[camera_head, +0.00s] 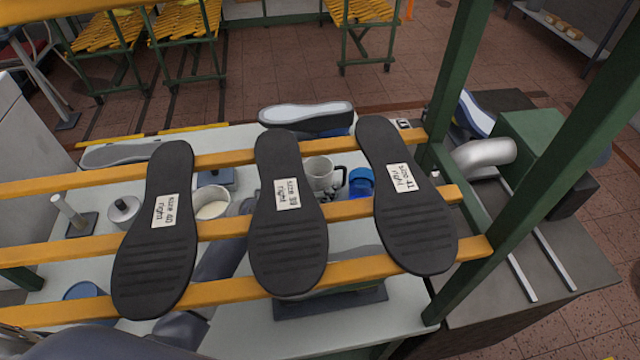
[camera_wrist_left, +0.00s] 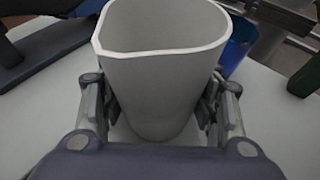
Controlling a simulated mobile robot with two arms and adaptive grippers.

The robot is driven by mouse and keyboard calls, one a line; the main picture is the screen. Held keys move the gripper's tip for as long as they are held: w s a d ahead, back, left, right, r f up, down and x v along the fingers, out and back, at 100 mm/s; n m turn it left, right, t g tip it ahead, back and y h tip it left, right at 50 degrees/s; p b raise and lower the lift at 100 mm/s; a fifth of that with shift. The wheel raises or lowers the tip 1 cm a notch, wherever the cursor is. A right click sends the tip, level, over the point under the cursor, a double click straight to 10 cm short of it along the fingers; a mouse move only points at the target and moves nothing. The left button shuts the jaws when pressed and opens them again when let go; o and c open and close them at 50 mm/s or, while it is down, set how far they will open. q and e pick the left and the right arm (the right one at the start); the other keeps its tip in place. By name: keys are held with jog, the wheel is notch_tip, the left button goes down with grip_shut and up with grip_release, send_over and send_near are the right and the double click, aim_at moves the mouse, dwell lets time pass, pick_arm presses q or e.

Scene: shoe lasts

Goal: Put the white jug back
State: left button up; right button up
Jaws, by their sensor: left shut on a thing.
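The white jug (camera_head: 319,172) stands upright behind the yellow rails, between the middle and right hanging shoe soles. In the left wrist view the jug (camera_wrist_left: 160,85) is close up, with its wide rim and spout at the upper left. My left gripper (camera_wrist_left: 158,112) is shut on it, one finger on each side. In the head view my left arm comes in from the lower left and passes behind the middle sole, which hides much of the gripper (camera_head: 328,188). The inside of the jug is hard to make out. My right gripper is not in view.
A blue cup (camera_head: 360,183) stands just right of the jug. A white container (camera_head: 211,203) stands farther left. Black soles (camera_head: 160,235) lie across yellow rails (camera_head: 225,290) in front of the bench. A green post (camera_head: 458,75) rises at the right. Light bench surface (camera_head: 255,335) is bare at the front.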

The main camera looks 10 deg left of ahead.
pick_arm(q)
jog(key=o, duration=0.9)
jog(key=shift+f, duration=0.1)
jog(key=o, duration=0.3)
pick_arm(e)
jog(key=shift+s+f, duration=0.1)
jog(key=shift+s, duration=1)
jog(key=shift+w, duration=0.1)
pick_arm(q)
jog(key=shift+s+r, duration=0.1)
jog(key=shift+r, duration=0.1)
jog(key=v, duration=1)
jog(key=shift+s+a, duration=0.2)
jog(key=shift+s, duration=0.15)
jog(key=shift+s+a+r, duration=0.25)
jog(key=shift+s+r, duration=0.05)
jog(key=shift+s, duration=0.15)
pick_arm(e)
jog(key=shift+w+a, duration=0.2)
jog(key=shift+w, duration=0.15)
